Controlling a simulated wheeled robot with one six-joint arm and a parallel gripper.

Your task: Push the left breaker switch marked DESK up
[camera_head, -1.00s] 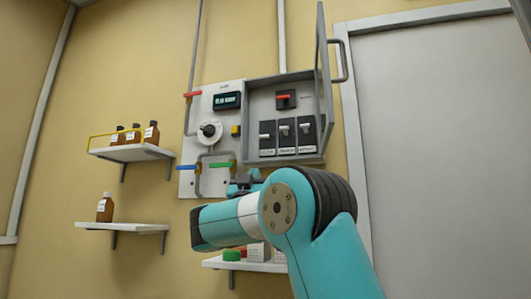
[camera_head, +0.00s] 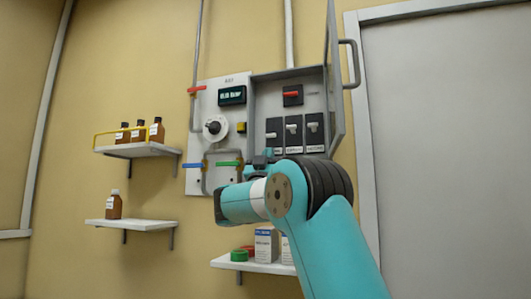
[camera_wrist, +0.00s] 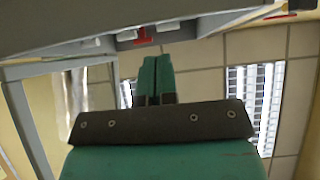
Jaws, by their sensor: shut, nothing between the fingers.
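In the head view, three black breakers stand in a row in the open grey box. The left breaker (camera_head: 273,135) has its white lever sitting lower than those of the middle breaker (camera_head: 293,138) and right breaker (camera_head: 314,138). The labels are too small to read. My gripper (camera_head: 262,155) is just below the left breaker, partly hidden by my teal arm; I cannot tell whether it touches. In the wrist view, my gripper (camera_wrist: 155,75) has its teal fingers shut together and empty. Pale levers and a red one show above the fingertips.
The open box door (camera_head: 334,85) stands out at the right. A panel with a display (camera_head: 232,95), a dial (camera_head: 214,128) and coloured pipe valves is at the left. Wall shelves hold brown bottles (camera_head: 113,205) and boxes (camera_head: 265,244). A grey door (camera_head: 440,150) is further right.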

